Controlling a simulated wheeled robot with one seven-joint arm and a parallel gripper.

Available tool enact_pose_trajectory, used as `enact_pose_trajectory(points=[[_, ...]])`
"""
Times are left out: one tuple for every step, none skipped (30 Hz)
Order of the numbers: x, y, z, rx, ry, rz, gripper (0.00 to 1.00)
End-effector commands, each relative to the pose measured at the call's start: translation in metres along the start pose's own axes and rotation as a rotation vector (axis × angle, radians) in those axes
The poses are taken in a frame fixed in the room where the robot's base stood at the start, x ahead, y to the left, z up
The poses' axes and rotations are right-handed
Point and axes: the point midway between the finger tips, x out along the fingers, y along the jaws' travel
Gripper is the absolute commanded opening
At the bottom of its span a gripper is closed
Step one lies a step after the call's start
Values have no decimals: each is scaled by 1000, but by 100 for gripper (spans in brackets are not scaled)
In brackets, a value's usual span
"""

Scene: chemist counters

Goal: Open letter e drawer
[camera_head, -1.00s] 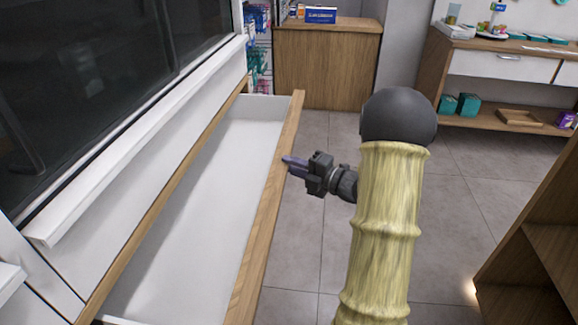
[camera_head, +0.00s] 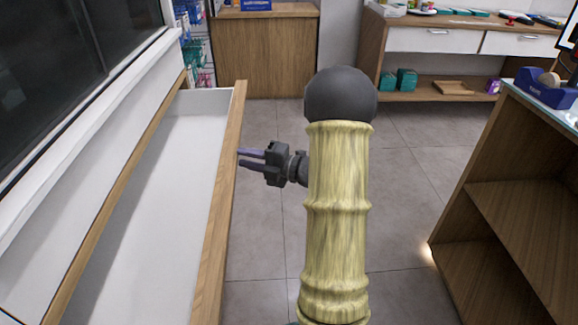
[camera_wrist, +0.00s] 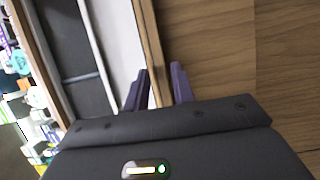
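A long drawer (camera_head: 165,180) with a white inside and a wooden front stands pulled far out at the left of the head view. It is empty where I can see it. No letter shows. The wooden front (camera_head: 222,190) has its top edge toward me; it also shows in the wrist view (camera_wrist: 215,50). My gripper (camera_head: 240,158) is just right of this front, its fingers pointing left at it near the top edge. In the wrist view my two fingers are spread, with the front's edge seen between them. I see no grip on it; whether they touch it is unclear.
A dark glass panel (camera_head: 60,50) rises above the drawer. A wooden shelf unit (camera_head: 500,220) stands at the right, with a blue tape dispenser (camera_head: 548,88) on top. A wooden cabinet (camera_head: 265,55) and a counter (camera_head: 460,40) stand at the back. Tiled floor between is clear.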

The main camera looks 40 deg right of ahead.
Motion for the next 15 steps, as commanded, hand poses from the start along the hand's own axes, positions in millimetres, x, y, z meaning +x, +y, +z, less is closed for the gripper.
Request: enact_pose_trajectory(points=[[-10,1,0,1,-4,0,25],[-15,1,1,1,-4,0,25],[-23,1,1,1,-4,-1,25],[-30,1,1,1,-5,0,25],[-36,1,1,1,-5,-1,25],[-43,1,1,2,-4,-1,25],[-50,1,1,1,-5,0,25],[-56,0,1,1,-4,-1,25],[-64,0,1,1,-5,-1,25],[-70,0,0,2,-4,0,25],[-76,0,1,1,-4,0,25],[-84,0,1,1,-3,-1,25],[-90,0,1,2,-4,0,25],[-96,0,0,2,-3,-1,25],[-104,0,1,2,-4,-1,25]])
